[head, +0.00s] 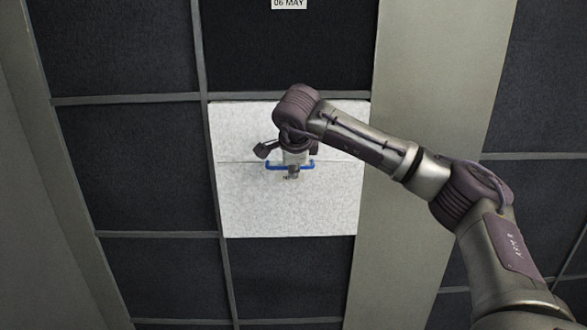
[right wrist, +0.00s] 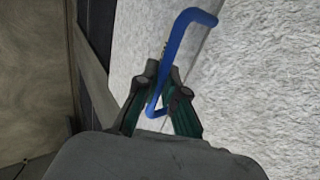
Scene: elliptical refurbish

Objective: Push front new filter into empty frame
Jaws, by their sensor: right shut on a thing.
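The new filter (head: 290,210) is a light grey, fibrous square panel with a blue handle (head: 306,166) across its middle. In the head view it covers one cell of the dark filter wall, and its right edge overlaps the grey upright. My right gripper (head: 292,172) is at the middle of the filter, shut on the blue handle. In the right wrist view the fingers (right wrist: 162,100) close around the handle (right wrist: 178,50), with the pale filter surface behind. The frame opening behind the filter is hidden. My left gripper is not in view.
Dark old filters (head: 125,75) in grey frames surround the new one. A wide grey upright (head: 405,230) stands to the right, with more dark panels beyond it. A label reading "06 MAY" (head: 289,4) is at the top.

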